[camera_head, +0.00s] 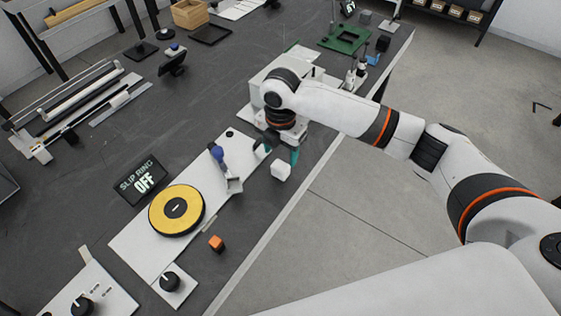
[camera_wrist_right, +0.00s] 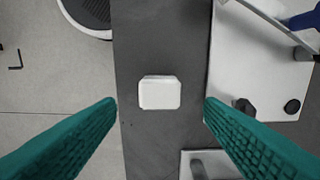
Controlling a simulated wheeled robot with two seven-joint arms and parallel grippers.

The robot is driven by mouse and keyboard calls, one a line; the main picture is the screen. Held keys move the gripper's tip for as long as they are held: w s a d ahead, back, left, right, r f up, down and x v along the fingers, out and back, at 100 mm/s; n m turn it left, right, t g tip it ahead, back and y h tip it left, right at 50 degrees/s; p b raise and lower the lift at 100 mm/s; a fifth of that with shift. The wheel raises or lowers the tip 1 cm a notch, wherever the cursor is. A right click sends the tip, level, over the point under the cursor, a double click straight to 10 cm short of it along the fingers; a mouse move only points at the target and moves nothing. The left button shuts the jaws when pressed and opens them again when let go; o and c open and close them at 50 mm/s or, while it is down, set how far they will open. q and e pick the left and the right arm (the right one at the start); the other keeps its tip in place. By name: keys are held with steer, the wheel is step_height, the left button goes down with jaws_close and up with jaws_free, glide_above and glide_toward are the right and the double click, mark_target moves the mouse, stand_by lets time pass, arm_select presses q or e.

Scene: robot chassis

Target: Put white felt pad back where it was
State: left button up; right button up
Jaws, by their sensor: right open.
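The white felt pad (camera_head: 281,170) is a small white block with rounded edges. It lies on the dark tabletop near the front edge, beside a white base plate. In the right wrist view the pad (camera_wrist_right: 160,92) sits centred between the fingers, apart from both. My right gripper (camera_head: 281,153) is open and empty, with teal fingers, just above and behind the pad in the head view. Its fingers (camera_wrist_right: 160,104) also show spread wide in the right wrist view. My left gripper is not in view.
The white plate (camera_head: 130,243) carries a yellow disc (camera_head: 177,210) and a blue-handled lever (camera_head: 217,155). A "SLIP RING OFF" display (camera_head: 140,178) stands behind it. An orange cube (camera_head: 216,243) lies near the front edge. A green board (camera_head: 345,38) is farther back.

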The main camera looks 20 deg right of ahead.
mark_target(281, 165)
step_height(281, 165, up, 6)
steer(key=shift+f, duration=0.2)
stand_by(0.4)
